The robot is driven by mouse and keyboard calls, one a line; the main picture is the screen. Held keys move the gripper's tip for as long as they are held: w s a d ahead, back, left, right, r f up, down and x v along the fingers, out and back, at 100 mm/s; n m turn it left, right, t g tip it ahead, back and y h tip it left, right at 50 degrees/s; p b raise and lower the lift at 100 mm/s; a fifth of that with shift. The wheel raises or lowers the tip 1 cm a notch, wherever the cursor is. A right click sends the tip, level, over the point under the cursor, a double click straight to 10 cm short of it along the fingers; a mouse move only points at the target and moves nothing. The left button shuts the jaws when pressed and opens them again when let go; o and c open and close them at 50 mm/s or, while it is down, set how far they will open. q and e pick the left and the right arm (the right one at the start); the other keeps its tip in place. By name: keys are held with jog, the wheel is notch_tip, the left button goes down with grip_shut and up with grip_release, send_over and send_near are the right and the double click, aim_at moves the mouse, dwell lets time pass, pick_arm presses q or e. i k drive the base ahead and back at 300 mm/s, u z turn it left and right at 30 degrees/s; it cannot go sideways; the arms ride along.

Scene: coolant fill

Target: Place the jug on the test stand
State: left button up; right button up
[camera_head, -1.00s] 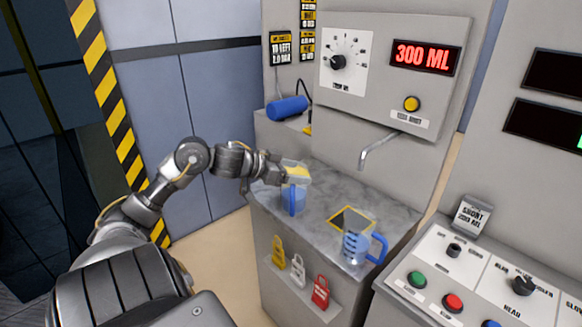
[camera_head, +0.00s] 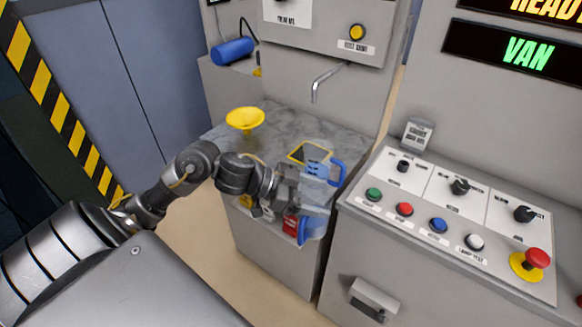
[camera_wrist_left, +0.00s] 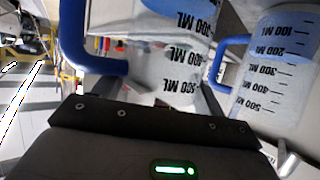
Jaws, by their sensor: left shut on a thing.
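My left gripper (camera_head: 300,192) is shut on a clear jug (camera_head: 314,226) with a blue handle. It holds this jug in the air in front of the counter's front edge. The left wrist view shows the held jug (camera_wrist_left: 180,62) close up, with its volume marks and blue handle at left. A second clear jug (camera_head: 320,160) with a blue handle stands on the counter, just behind the held one; it also shows at right in the left wrist view (camera_wrist_left: 277,75). I cannot tell which surface is the test stand. My right gripper is not in view.
A yellow funnel (camera_head: 245,118) stands at the counter's left, near a yellow-edged pad (camera_head: 308,152). A metal spout (camera_head: 326,79) hangs above. A control console (camera_head: 420,235) with buttons and knobs stands at right, below a green "VAN" display (camera_head: 527,53).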

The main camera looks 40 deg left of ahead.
aim_at(275, 153)
jog(key=u, duration=0.85)
jog(key=i, duration=0.3)
jog(key=z, duration=0.1)
